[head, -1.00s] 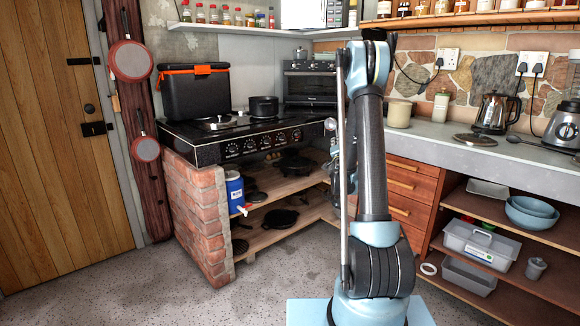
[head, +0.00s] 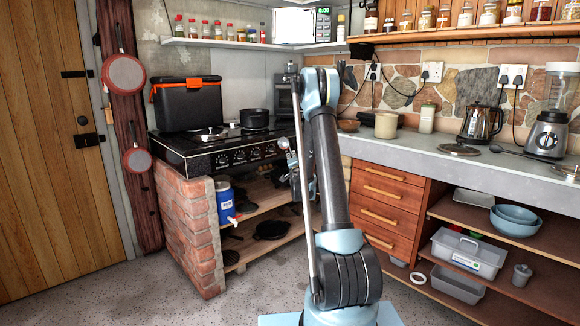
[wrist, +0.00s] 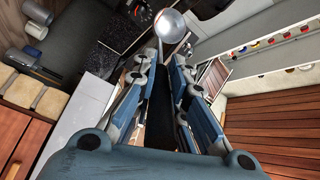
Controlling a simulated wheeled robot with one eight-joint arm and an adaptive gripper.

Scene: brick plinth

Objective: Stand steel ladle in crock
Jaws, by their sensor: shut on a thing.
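The steel ladle shows in the wrist view as a shiny round bowl (wrist: 171,26) beyond the fingertips, with a thin handle running back between them. My gripper (wrist: 163,68) is shut on the ladle's handle. In the head view my arm hides most of the gripper, which is in front of the stove end of the counter; the ladle is hard to make out there. A cream crock (head: 386,125) stands upright on the counter right of my arm, apart from the gripper.
A pale lidded jar (head: 427,118) stands right of the crock, then a glass kettle (head: 480,122) and a blender (head: 547,134). A small brown bowl (head: 348,126) is left of the crock. The stove (head: 225,150) on its brick plinth (head: 190,220) is at left.

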